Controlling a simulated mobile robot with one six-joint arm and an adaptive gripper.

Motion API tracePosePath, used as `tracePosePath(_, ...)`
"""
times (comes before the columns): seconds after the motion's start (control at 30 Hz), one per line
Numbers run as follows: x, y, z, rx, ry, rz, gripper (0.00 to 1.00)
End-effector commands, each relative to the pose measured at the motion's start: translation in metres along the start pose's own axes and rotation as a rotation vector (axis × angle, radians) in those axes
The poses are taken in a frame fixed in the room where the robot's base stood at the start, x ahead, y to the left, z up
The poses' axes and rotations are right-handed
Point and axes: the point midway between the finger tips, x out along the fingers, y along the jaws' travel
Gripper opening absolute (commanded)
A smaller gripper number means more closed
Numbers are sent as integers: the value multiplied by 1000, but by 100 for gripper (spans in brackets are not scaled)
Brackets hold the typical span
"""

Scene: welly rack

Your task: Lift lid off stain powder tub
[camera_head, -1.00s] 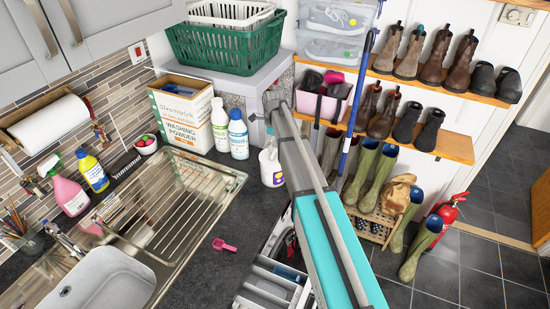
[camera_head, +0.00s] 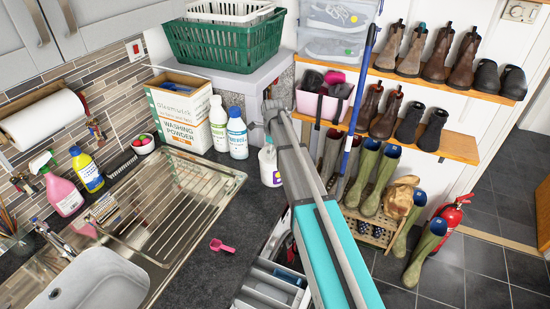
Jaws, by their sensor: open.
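The stain powder tub seems to be the white tub (camera_head: 268,170) with a purple and yellow label on the dark worktop, right of the white bottles. My arm hides its right side, and its lid cannot be made out clearly. My arm reaches from the lower right up to a wrist just above and behind the tub. My gripper (camera_head: 267,136) points down close over the tub's top. It is small and partly hidden by the arm; its jaws are open, and I cannot tell whether they touch the lid.
A washing powder box (camera_head: 181,115) and two white bottles (camera_head: 237,134) stand left of the tub. A pink scoop (camera_head: 222,246) lies on the worktop near the sink drainer (camera_head: 180,205). An open drawer (camera_head: 270,285) is below the arm. Boot shelves (camera_head: 455,145) are at right.

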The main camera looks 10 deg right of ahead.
Motion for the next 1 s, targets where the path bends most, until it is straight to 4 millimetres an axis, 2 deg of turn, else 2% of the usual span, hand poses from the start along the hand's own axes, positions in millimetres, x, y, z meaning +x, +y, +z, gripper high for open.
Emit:
tracePosePath(0.47,0,0,0,0,0,0,100)
tracePosePath(0.57,0,0,0,0,0,0,85)
tracePosePath(0.77,0,0,0,0,0,0,48)
tracePosePath(1.0,0,0,-1,0,0,1,45)
